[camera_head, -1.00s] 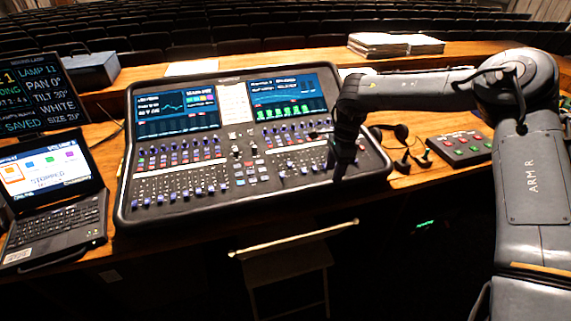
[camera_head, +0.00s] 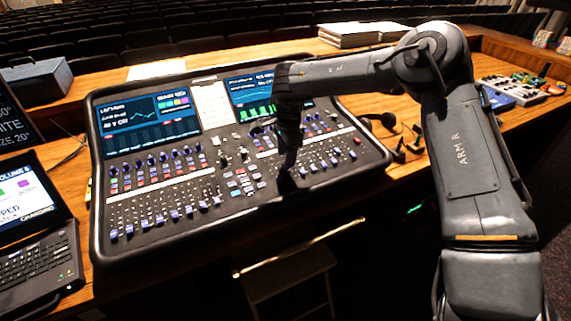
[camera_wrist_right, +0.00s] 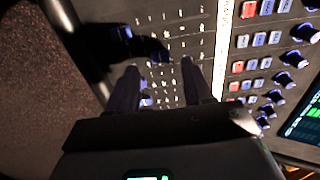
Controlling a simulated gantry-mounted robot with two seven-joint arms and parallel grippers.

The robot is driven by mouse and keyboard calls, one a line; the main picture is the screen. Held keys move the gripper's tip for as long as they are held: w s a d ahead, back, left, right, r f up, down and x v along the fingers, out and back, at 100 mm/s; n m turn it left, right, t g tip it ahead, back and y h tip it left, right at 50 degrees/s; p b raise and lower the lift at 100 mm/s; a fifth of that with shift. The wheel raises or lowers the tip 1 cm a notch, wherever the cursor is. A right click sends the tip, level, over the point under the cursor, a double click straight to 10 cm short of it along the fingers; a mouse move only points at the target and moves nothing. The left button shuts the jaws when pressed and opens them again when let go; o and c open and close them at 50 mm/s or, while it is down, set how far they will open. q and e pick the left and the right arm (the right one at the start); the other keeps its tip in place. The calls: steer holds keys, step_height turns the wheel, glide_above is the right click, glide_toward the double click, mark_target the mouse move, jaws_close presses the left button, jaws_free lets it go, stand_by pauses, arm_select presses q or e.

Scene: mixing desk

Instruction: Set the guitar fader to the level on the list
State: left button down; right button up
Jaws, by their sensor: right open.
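The mixing console (camera_head: 105,235) has a left fader bank (camera_head: 165,212) and a right fader bank (camera_head: 325,160), with blue-capped faders. Labels are too small to read, so I cannot tell which fader is the guitar one. A white sheet (camera_head: 215,105) with illegible lines sits between the console's two screens. My right gripper (camera_head: 287,170) points down over the console, at the left end of the right bank. In the right wrist view the gripper (camera_wrist_right: 160,72) has its two fingers apart, with fader slots and caps beyond and between them. My left gripper is out of view.
A laptop (camera_head: 40,265) stands left of the console, with a dark box (camera_head: 38,80) behind it. A headset (camera_head: 385,122) lies on the desk to the right. A pedal-like device (camera_head: 505,95) is farther right.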

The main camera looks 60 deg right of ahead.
steer(key=shift+w+d+f+b, duration=0.15)
steer(key=shift+f+b, duration=0.2)
steer(key=shift+f, duration=1.35)
jaws_close()
